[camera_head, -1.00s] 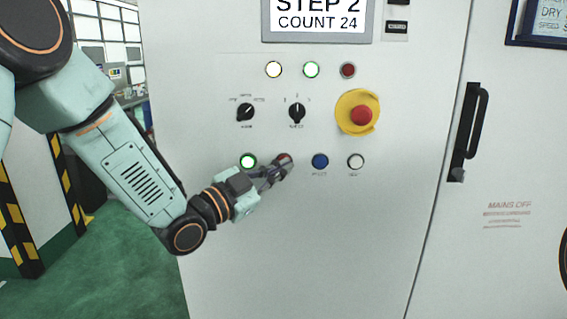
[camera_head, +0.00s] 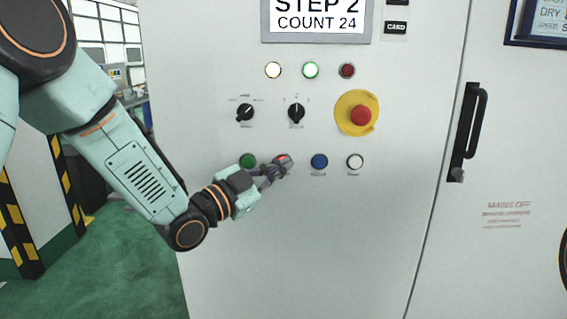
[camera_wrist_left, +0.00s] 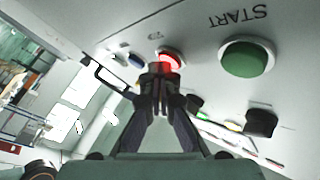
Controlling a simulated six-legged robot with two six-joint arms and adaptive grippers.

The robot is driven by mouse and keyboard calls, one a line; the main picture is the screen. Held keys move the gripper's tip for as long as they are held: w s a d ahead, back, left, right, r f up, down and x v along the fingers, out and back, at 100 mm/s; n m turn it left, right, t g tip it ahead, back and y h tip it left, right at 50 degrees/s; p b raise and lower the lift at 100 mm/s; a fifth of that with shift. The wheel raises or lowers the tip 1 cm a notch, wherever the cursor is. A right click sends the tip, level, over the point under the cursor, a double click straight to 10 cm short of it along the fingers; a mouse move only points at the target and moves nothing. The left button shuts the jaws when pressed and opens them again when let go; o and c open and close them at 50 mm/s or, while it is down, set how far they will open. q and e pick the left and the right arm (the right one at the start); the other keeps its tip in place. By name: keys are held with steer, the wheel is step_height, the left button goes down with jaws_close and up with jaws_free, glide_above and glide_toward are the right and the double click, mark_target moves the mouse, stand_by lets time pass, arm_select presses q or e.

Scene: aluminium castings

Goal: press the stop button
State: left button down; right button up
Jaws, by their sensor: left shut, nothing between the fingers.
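The red stop button (camera_head: 283,158) is in the lower row of buttons on the white cabinet front and is lit red. In the left wrist view the lit red button (camera_wrist_left: 170,60) shows right at the tips of my left gripper (camera_wrist_left: 160,70). My left gripper (camera_head: 275,171) is shut and empty, its fingertips at the button and partly covering it. They look to be touching it. The green start button (camera_head: 248,161) is just left of it and unlit; it also shows in the left wrist view (camera_wrist_left: 247,58). My right gripper is not in view.
A blue button (camera_head: 319,161) and a white button (camera_head: 355,161) are to the right. A red emergency mushroom button (camera_head: 361,115) on a yellow plate is above right. Two black selector knobs (camera_head: 245,112) sit above. A black door handle (camera_head: 470,132) is at the right.

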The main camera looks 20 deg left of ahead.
arm_select(q)
steer(key=shift+s, duration=0.2)
steer(key=shift+s+d, duration=0.15)
steer(key=shift+s, duration=0.5)
steer(key=shift+s+d, duration=0.25)
steer(key=shift+s, duration=0.55)
steer(key=shift+s+d, duration=0.2)
steer(key=shift+s, duration=0.55)
steer(key=shift+s+d, duration=0.25)
steer(key=shift+s, duration=0.55)
steer(key=shift+f, duration=0.1)
